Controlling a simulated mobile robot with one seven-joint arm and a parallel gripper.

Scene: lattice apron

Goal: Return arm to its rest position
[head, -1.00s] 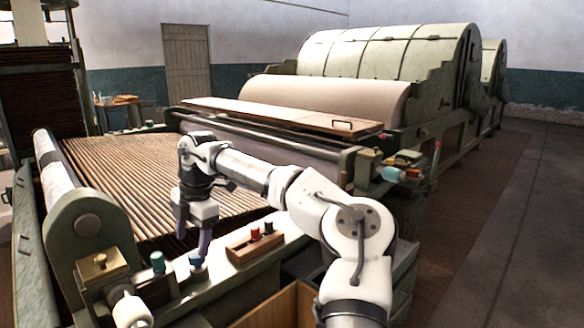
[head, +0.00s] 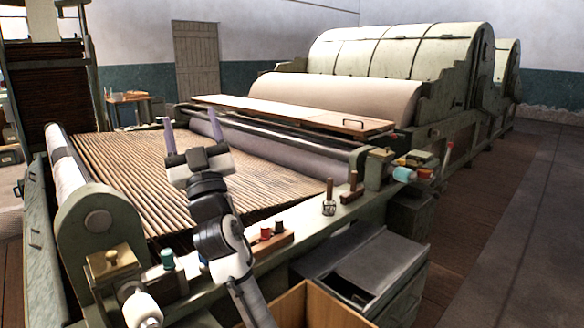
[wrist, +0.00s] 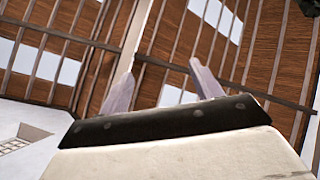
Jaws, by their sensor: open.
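My gripper (head: 192,135) is raised in front of the slatted lattice apron (head: 120,175), with its two pale purple fingers pointing up and spread apart. Nothing is between the fingers. In the wrist view my gripper (wrist: 160,88) shows both fingers apart against a wooden ceiling with beams and bright panes. My arm is folded up from the lower middle of the head view. It covers part of the apron and of the machine's front ledge.
On the ledge stand a teal-capped item (head: 167,259) and a wooden block with red and black pieces (head: 264,243). An open wooden box (head: 325,305) and a grey metal cabinet (head: 380,265) are at the lower middle. The floor (head: 510,230) at right is clear.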

